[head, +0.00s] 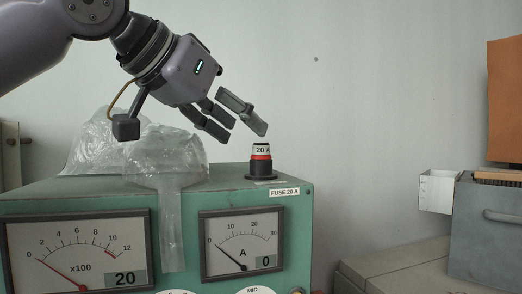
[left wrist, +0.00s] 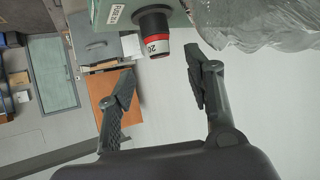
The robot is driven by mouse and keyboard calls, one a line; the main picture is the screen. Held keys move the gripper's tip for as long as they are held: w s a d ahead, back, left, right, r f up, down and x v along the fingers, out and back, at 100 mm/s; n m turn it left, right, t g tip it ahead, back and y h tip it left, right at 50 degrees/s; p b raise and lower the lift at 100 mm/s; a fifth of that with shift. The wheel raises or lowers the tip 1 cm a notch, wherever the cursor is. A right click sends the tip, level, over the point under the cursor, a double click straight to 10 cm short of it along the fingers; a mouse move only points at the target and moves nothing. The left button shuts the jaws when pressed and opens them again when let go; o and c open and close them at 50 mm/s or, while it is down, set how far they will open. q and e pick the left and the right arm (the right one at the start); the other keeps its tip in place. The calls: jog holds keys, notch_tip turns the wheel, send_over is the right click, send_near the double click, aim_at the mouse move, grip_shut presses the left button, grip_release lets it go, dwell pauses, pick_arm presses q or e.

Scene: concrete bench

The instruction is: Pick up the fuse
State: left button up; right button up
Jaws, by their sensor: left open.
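The fuse (head: 261,152) has a white band marked 20 A and a red ring, and stands upright in a dark round base on top of a green metal instrument box (head: 305,215). In the left wrist view the fuse (left wrist: 156,46) shows between and beyond the fingertips. My left gripper (head: 249,132) is open and empty, just above and to the left of the fuse in the head view. Its two fingers also show apart in the left wrist view (left wrist: 161,77). I see no contact with the fuse. My right gripper is not in view.
A crumpled clear plastic bag (head: 150,150) lies on the box left of the fuse, with a strip hanging over its front. Two dial meters (head: 241,244) are on the front. A grey cabinet (head: 488,235) stands at the right. The space right of the fuse is clear.

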aim_at(254, 160)
pick_arm(q)
jog(key=shift+w+d+p, duration=0.25)
jog(key=shift+p, duration=0.1)
jog(key=p+x, duration=0.1)
jog(key=x, duration=0.2)
jog(key=shift+w+f, duration=0.1)
jog(key=shift+f, duration=0.1)
jog(key=shift+w+d+f, duration=0.25)
jog(key=shift+d, duration=0.05)
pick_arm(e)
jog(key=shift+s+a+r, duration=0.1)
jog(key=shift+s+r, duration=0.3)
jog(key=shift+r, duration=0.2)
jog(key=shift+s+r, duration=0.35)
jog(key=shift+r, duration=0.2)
pick_arm(q)
jog(key=shift+s, duration=0.1)
jog(key=shift+c, duration=0.3)
jog(key=shift+a, duration=0.1)
jog(key=shift+c, duration=0.7)
jog(key=c, duration=0.9)
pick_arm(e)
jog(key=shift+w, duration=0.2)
